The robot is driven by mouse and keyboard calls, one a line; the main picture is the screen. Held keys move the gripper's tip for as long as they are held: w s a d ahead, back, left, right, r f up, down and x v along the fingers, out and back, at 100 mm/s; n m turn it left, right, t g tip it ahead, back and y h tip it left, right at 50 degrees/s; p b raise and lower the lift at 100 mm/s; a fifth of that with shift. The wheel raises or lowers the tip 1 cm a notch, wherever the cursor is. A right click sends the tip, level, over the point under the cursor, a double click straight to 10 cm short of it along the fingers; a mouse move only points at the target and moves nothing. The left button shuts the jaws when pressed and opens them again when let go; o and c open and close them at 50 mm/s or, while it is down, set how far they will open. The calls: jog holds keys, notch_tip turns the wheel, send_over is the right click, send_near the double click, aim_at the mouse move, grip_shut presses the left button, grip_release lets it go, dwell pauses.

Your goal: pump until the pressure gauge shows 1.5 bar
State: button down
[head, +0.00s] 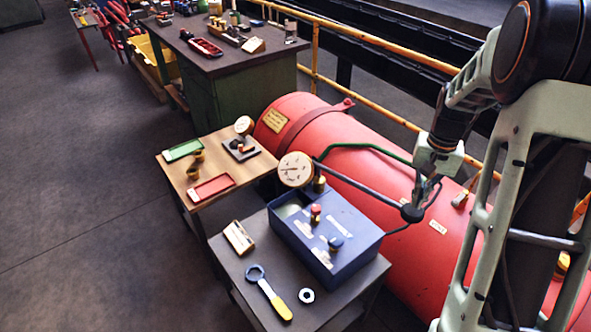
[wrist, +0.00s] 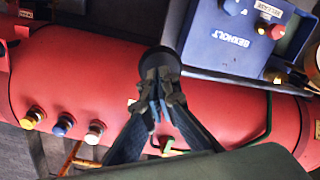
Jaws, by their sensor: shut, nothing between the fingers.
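A blue pump box (head: 350,255) stands on the near dark table. A dark lever (head: 365,187) slopes down to the right from behind the pressure gauge (head: 296,169) and ends in a round black knob (head: 412,213). The gauge has a pale round dial; its reading is too small to tell. My gripper (head: 424,196) is shut and empty, fingertips down, at or just above the knob. In the wrist view the black knob (wrist: 158,62) lies just past my gripper's fingertips (wrist: 160,88); I cannot tell whether they touch. The blue box (wrist: 225,45) shows at upper right there.
A red tank (head: 400,205) lies behind the pump, with a yellow railing (head: 375,40) beyond. A wrench (head: 268,290) and a nut (head: 307,296) lie in front of the box. A wooden table (head: 205,202) with trays stands at left. Floor at far left is clear.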

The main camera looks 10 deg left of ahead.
notch_tip(320, 180, down, 16)
jog(key=f+b, duration=0.1)
jog(key=b, duration=1)
notch_tip(320, 180, up, 17)
jog(key=p, duration=1.1)
jog(key=shift+f, duration=0.15)
notch_tip(320, 180, down, 16)
jog(key=b, duration=1.1)
notch_tip(320, 180, up, 16)
jog(key=p, duration=1.1)
jog(key=shift+w+r, duration=0.1)
jog(key=shift+r, duration=0.1)
jog(key=shift+f, duration=0.15)
